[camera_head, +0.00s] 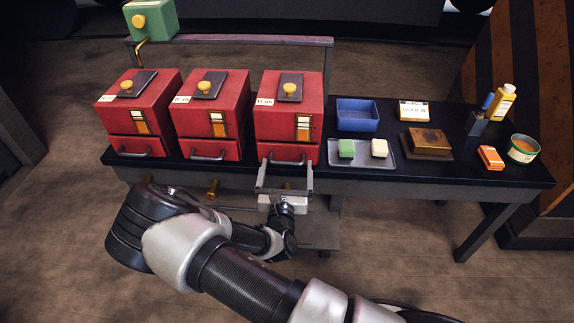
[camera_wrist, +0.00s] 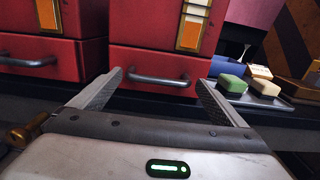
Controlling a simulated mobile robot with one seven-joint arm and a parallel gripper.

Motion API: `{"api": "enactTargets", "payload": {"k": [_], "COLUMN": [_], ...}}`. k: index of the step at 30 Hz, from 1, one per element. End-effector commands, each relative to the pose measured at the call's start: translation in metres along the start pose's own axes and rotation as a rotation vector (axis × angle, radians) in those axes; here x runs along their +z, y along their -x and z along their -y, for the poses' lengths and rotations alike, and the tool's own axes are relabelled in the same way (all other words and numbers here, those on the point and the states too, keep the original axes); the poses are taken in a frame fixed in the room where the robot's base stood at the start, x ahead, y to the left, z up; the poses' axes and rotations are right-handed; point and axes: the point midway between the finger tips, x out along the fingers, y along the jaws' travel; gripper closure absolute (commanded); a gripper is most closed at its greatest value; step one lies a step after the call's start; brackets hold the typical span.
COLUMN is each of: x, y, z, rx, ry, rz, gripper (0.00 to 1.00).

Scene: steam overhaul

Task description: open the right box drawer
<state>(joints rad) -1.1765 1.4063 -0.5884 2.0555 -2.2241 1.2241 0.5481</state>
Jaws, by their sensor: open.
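Three red boxes stand in a row on a black bench. The right box (camera_head: 288,112) has a shut drawer (camera_head: 279,152) at its bottom with a grey bar handle. In the wrist view the handle (camera_wrist: 159,79) lies ahead, between my two fingertips in the picture. My gripper (camera_head: 284,176) is open and empty, just in front of the right box's drawer. Its fingers (camera_wrist: 158,82) reach toward the drawer on either side of the handle. I cannot tell whether they touch the drawer front.
The middle box (camera_head: 212,115) and left box (camera_head: 138,112) stand to the left. A grey tray (camera_head: 361,162) with a green block and a cream block, and a blue bin (camera_head: 357,115), stand close on the right. A brass knob (camera_head: 212,189) sticks out below the bench edge.

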Motion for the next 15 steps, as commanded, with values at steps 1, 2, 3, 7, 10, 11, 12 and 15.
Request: {"api": "enactTargets", "payload": {"k": [1,2,3,7,10,11,12,15], "x": [-0.002,-0.002,-0.002,-0.001,-0.001,0.0,0.0,0.0], "y": [-0.008,-0.011,-0.015,-0.024,-0.026,-0.026,-0.026,-0.026], "z": [0.0,0.0,0.0,0.0,0.0,0.0,0.0,0.0], "rx": [0.0,0.0,-0.001,0.0,0.001,0.0,0.0,0.0], "ry": [-0.001,-0.001,-0.001,-0.001,0.0,0.0,0.0,0.0], "rz": [0.001,0.001,0.001,0.0,-0.001,-0.001,-0.001,-0.001], "gripper": [0.05,0.05,0.05,0.05,0.05,0.05,0.05,0.05]}}
